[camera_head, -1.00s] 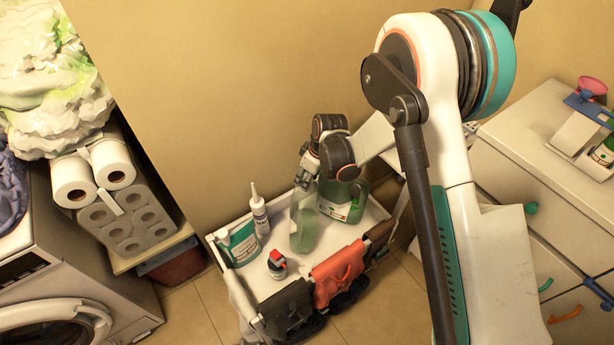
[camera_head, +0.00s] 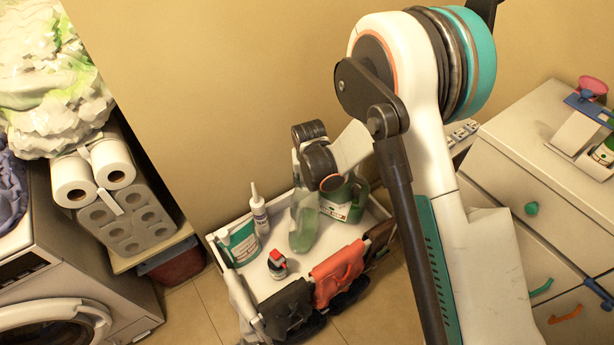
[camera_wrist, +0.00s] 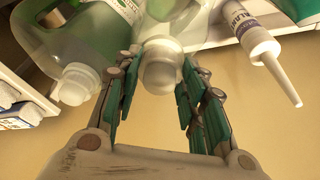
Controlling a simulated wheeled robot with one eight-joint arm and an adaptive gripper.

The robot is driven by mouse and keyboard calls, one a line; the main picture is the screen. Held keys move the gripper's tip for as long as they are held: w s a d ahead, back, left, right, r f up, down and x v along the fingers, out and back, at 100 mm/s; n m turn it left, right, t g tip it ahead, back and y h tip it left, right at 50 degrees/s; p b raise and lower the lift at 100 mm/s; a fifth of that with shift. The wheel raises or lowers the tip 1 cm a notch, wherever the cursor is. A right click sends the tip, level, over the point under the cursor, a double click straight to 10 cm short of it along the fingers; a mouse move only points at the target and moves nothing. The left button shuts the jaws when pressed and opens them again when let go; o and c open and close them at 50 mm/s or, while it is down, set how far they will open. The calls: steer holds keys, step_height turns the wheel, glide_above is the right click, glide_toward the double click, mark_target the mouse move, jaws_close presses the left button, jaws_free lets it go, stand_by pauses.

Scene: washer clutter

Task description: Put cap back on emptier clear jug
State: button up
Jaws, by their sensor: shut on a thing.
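The emptier clear jug (camera_head: 304,232), with a little green liquid low inside, stands in the white tray (camera_head: 285,284). It also shows at the top middle of the wrist view (camera_wrist: 166,10). My gripper (camera_head: 298,172) is over its top. In the wrist view my gripper (camera_wrist: 163,72) is shut on a whitish cap (camera_wrist: 160,74) in line with the jug's neck. I cannot tell whether the cap is seated or just above the neck. The fuller green jug (camera_head: 347,205) stands to the right; in the wrist view it (camera_wrist: 60,40) has its own pale cap.
A white nozzle bottle (camera_head: 259,212), a teal container (camera_head: 239,244) and a small red-topped bottle (camera_head: 277,264) share the tray. Red and dark cloths (camera_head: 338,272) hang on its front edge. The wall is close behind; a washer (camera_head: 60,275) stands left and drawers (camera_head: 540,190) right.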

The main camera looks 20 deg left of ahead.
steer(key=m+h, duration=0.1)
steer(key=m, duration=0.3)
steer(key=o, duration=1.1)
steer(key=shift+c, duration=0.2)
steer(key=shift+c, duration=0.7)
